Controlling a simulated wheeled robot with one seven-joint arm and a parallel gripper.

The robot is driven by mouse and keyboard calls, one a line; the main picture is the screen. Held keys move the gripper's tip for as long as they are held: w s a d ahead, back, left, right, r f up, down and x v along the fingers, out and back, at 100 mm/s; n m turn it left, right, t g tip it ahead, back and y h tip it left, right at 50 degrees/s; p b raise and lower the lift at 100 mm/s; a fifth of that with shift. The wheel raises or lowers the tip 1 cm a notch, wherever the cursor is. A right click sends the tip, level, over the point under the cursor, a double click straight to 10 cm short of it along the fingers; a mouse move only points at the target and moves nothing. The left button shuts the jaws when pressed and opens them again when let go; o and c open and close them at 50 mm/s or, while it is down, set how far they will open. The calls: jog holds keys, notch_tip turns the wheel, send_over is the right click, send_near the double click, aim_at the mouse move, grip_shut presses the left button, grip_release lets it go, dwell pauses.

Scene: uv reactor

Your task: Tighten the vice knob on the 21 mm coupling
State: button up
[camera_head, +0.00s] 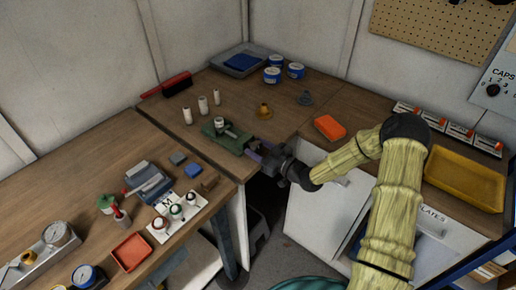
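The green vice (212,131) sits at the corner of the wooden bench, lying towards the bench's front edge. A small pale cylindrical piece (219,122), perhaps the coupling, stands at the vice's jaws. My gripper (258,151) reaches in from the right, at the near right end of the vice by the bench edge. The vice knob is not clearly visible; my gripper is where that end of the vice lies. The fingers are too small and dark to tell whether they are open, shut or touching the knob.
Several white cylinders (203,105) stand behind the vice. A brass fitting (264,111) and an orange tray (329,128) lie to the right. A blue-grey block tool (148,182) and a white card with several jars (176,215) are on the left bench. A gap opens below my gripper.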

jog(key=shift+c, duration=1.2)
jog(key=shift+m, duration=0.7)
jog(key=o, duration=1)
jog(key=shift+s+d+b, duration=0.3)
jog(key=shift+d+b, duration=0.05)
jog(key=shift+d, duration=0.2)
jog(key=b+v, duration=0.2)
jog(key=v, duration=1.4)
jog(key=shift+s, duration=0.1)
